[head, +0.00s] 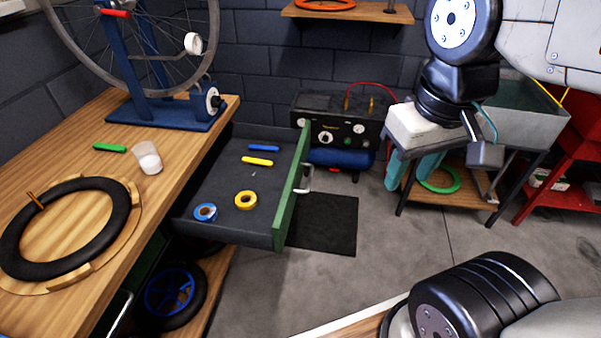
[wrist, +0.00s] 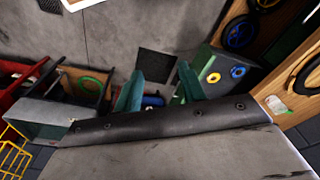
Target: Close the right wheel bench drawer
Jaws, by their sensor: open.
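The right wheel bench drawer (head: 226,210) is pulled out from the wooden workbench (head: 108,215). Its green front (head: 291,195) faces right and carries a pale bar handle (head: 304,179). Inside lie a blue tape roll, a yellow tape roll, and a blue and a yellow stick. My gripper (head: 406,178) is open and empty, its teal fingers hanging to the right of the drawer front, apart from it. In the wrist view, the fingers of my gripper (wrist: 161,72) are spread, and the drawer (wrist: 225,72) shows behind and right of the right finger. The handle is not clear there.
A black compressor (head: 338,128) stands against the back wall, beyond the drawer. A dark mat (head: 322,222) lies on the floor right of the drawer. A sink stand (head: 515,115) and a red rack (head: 560,175) are at right. The grey floor between is mostly clear.

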